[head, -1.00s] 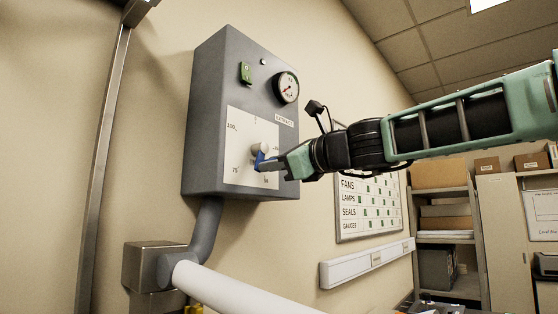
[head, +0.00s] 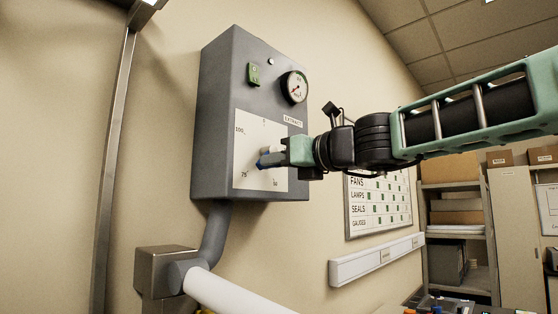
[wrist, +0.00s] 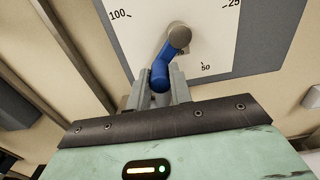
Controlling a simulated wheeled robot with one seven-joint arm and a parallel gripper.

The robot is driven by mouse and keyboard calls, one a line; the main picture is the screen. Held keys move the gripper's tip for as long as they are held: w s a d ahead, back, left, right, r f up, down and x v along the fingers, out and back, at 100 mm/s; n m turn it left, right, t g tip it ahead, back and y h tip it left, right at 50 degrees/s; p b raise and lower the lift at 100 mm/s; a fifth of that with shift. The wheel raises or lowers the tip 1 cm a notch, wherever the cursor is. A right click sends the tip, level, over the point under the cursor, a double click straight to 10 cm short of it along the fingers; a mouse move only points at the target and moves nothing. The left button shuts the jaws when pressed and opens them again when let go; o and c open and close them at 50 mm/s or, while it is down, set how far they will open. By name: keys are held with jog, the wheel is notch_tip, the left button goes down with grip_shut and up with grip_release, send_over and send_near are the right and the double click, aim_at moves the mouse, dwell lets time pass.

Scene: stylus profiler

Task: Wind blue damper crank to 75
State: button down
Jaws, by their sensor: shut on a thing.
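The blue damper crank (head: 263,151) sits on the white dial plate (head: 241,150) on the front of a grey wall box (head: 212,130). In the wrist view the crank (wrist: 166,62) runs down and left from its round grey-brown hub (wrist: 180,36), on the side between the 50 and 100 numbers. The 75 number (head: 244,175) shows in the head view, below left of the handle. I cannot make it out in the wrist view.
A round gauge (head: 294,87) and a green switch (head: 254,75) are higher on the box. A grey pipe (head: 214,230) leaves its underside. A label board (head: 378,205) and a white wall trunking (head: 375,258) are to the right, under my arm.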

jog(key=shift+f, duration=0.1)
jog(key=c, duration=1.3)
grip_release()
jog(key=shift+o, duration=0.2)
jog(key=b+v, duration=0.6)
jog(key=v, duration=1.1)
jog(key=shift+s+d, duration=0.2)
